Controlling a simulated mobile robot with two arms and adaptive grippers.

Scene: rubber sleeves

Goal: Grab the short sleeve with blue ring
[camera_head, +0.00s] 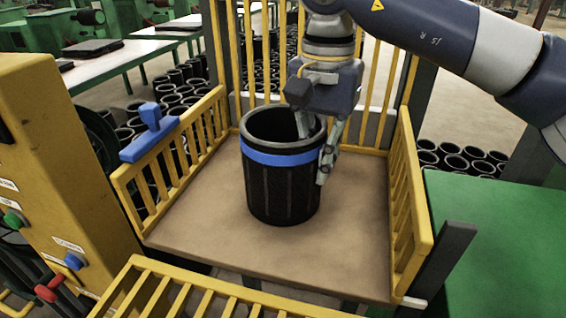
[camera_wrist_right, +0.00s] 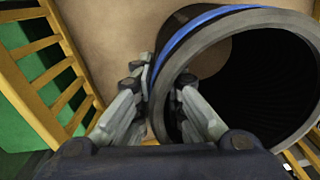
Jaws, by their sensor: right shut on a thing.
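The short black sleeve with the blue ring (camera_head: 278,185) stands upright in the middle of the tan cart floor in the head view. Its blue band runs around it just below the grey rim. My right gripper (camera_head: 314,150) comes from above and is shut on the sleeve's wall at its right side, one finger inside the opening and one outside. In the right wrist view the sleeve (camera_wrist_right: 236,30) lies between the fingers of my right gripper (camera_wrist_right: 166,95), the wall pinched near the rim. My left gripper is not in view.
Yellow railings (camera_head: 405,205) enclose the cart floor (camera_head: 215,235) on its sides, with a front rail (camera_head: 200,298). A yellow control box (camera_head: 60,170) stands at left, a green surface (camera_head: 495,250) at right. Several black sleeves (camera_head: 460,160) stand on the floor beyond.

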